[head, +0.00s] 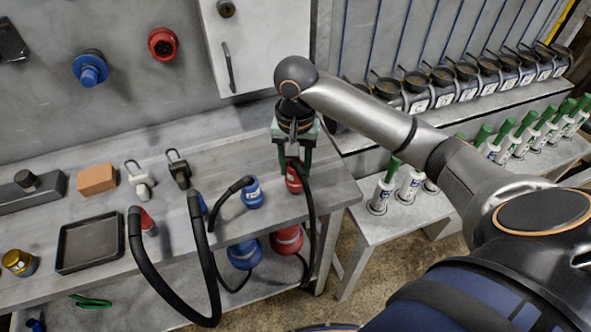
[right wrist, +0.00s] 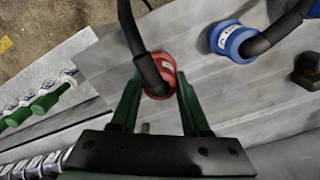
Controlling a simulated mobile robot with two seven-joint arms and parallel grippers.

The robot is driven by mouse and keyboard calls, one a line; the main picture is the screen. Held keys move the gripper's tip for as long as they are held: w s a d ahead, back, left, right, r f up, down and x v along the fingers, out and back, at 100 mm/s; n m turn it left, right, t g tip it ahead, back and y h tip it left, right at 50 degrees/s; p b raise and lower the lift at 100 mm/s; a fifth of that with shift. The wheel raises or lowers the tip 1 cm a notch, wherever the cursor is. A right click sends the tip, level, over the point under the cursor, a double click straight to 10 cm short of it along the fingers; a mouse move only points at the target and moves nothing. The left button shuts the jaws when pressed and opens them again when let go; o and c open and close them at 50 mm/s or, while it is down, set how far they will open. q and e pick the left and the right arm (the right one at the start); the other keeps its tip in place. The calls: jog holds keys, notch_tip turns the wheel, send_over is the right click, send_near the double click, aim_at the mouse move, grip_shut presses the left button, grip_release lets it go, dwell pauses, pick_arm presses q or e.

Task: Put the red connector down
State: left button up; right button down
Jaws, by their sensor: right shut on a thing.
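The red connector (head: 293,182) is near the right end of the grey workbench (head: 335,190), with a black cable running from it down past the bench's front edge. My right gripper (head: 295,163) is above it, pointing down, with its green fingers shut on it. In the right wrist view the red connector (right wrist: 163,75) sits between the two fingertips (right wrist: 157,85), and the cable bends away over it. I cannot tell whether its underside touches the bench top. My left gripper is not in view.
A blue connector (head: 252,193) stands just left of the red one. Another red connector (head: 148,224), padlocks (head: 178,169), an orange block (head: 97,179) and a dark tray (head: 90,243) lie further left. Cables hang over the front edge. A bench with green-capped bottles (head: 381,192) stands right.

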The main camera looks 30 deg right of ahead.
jog(key=shift+f, duration=0.5)
jog(key=shift+c, duration=1.9)
grip_release()
